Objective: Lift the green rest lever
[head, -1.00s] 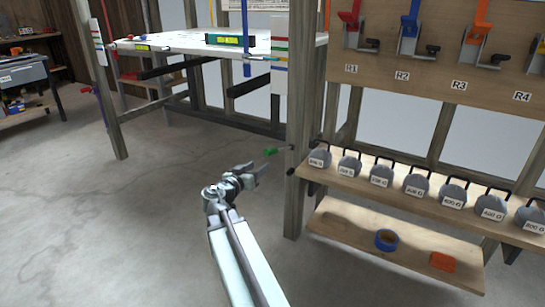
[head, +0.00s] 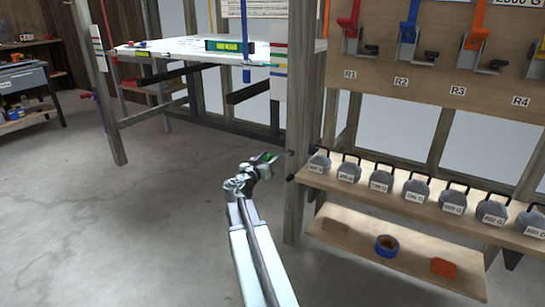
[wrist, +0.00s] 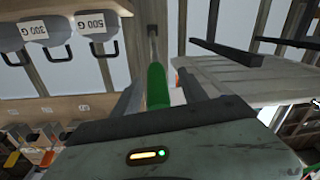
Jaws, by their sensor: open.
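The green rest lever (wrist: 157,86) shows in the wrist view as a green grip on a thin metal rod. It lies between the two fingers of my gripper (wrist: 160,92), which are apart with a gap on each side of the grip. In the head view my gripper (head: 264,161) is at the lever's end, beside the wooden post (head: 297,190). Only a small bit of the green lever (head: 271,158) shows there; my fingers hide most of it.
A shelf of grey labelled weights (head: 415,190) stands right of the post. A lower shelf holds a blue tape roll (head: 387,245) and an orange block (head: 443,267). A white table (head: 180,50) with a green level (head: 228,46) stands behind. The floor at left is clear.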

